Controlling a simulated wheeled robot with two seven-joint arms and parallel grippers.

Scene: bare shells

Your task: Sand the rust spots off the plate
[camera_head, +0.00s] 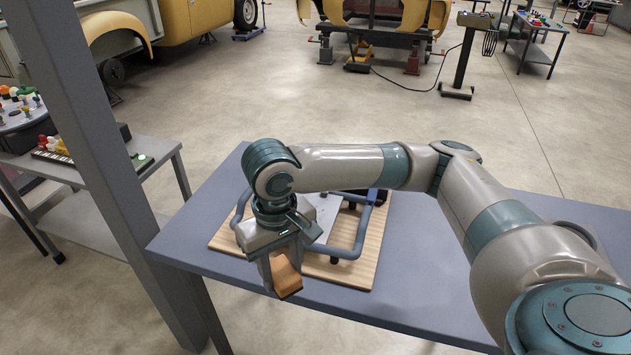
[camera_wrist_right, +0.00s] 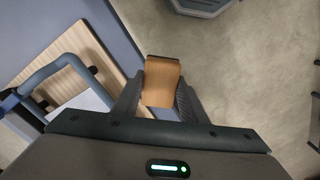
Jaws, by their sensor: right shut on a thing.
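My right gripper (camera_head: 283,277) is shut on an orange-brown sanding block (camera_head: 288,272), which also shows between its fingers in the right wrist view (camera_wrist_right: 162,82). The gripper points down near the front left table edge, and the block appears clear of the plate. The pale grey plate (camera_head: 325,211) lies on a wooden board (camera_head: 350,272), inside a blue-grey tubular frame (camera_head: 346,251). My right arm hides much of the plate; a corner of it (camera_wrist_right: 88,102) shows in the right wrist view. I cannot make out rust spots. My left gripper is not in view.
The board rests on a blue-grey table (camera_head: 450,285), bare on its right side. A grey post (camera_head: 95,110) rises at the left. Beyond it stands a side bench (camera_head: 85,205) with small coloured items. The concrete floor behind the table is open.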

